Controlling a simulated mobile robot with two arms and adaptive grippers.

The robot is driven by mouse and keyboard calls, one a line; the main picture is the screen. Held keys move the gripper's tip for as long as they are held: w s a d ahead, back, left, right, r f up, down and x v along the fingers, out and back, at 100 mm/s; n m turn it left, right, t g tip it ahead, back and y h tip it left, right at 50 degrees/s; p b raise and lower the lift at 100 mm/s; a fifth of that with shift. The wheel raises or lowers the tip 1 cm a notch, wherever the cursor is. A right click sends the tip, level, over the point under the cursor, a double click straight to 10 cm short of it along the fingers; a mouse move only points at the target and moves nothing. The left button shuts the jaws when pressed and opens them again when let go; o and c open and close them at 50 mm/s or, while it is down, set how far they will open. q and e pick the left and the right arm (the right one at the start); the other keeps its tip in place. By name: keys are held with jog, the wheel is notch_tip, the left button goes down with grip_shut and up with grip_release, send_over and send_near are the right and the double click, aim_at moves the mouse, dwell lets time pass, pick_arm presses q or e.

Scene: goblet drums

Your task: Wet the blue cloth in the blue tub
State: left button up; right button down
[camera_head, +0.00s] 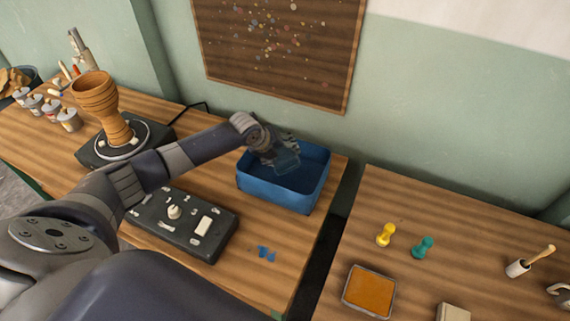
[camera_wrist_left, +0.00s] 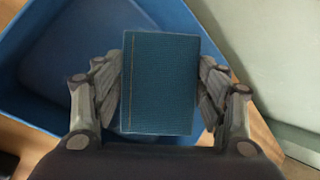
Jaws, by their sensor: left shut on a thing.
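The blue tub (camera_head: 283,198) stands near the right end of the left table, close to the wall. My left gripper (camera_head: 285,158) is over the tub in the head view. In the left wrist view my left gripper (camera_wrist_left: 160,90) is shut on the blue cloth (camera_wrist_left: 159,82), a flat dark blue rectangle with a stitched edge. The tub wall (camera_wrist_left: 30,105) shows behind and to the left of the cloth. The cloth is mostly hidden by the gripper in the head view. I cannot tell whether it touches the tub's bottom. My right gripper is not in view.
A clay goblet drum (camera_head: 105,108) stands on a wheel (camera_head: 125,145) at the left. A dark gap (camera_head: 330,235) separates the right table (camera_head: 420,280), which holds small tools.

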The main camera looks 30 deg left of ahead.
aim_at(282, 153)
pick_arm(q)
jog(key=shift+r+p, duration=2.15)
jog(key=shift+r, duration=0.75)
jog(key=shift+r, duration=0.1)
notch_tip(282, 153, up, 4)
jog(key=p, duration=0.3)
